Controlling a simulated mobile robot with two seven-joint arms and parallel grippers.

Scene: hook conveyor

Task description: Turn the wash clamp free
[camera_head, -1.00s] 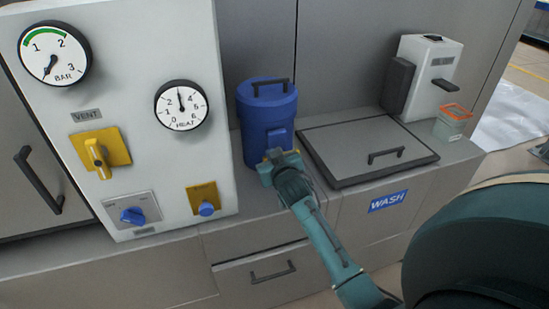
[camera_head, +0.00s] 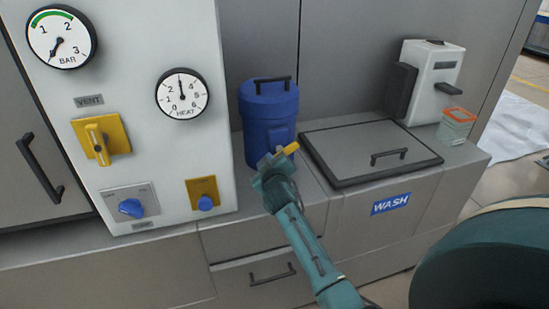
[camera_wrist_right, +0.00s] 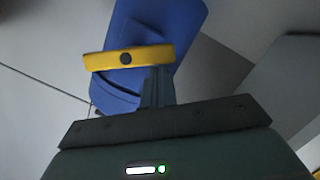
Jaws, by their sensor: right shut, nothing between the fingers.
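The wash clamp shows as a yellow bar (camera_head: 287,149) between the blue canister and the grey lid marked WASH. In the right wrist view the yellow bar (camera_wrist_right: 110,60) lies nearly level across the picture, with a dark round pivot at its middle. My right gripper (camera_head: 270,158) is shut and empty at the bar's near side. In the wrist view its fingertips (camera_wrist_right: 160,74) reach the bar's lower edge, right of the pivot; I cannot tell if they touch. The flat lid (camera_head: 345,150) is closed. My left gripper is not in view.
The blue canister (camera_head: 268,115) stands close behind my right gripper. A white dispenser (camera_head: 438,75) and a small orange-rimmed cup (camera_head: 456,125) stand right of the lid. A white panel (camera_head: 140,60) with gauges and knobs rises on the left.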

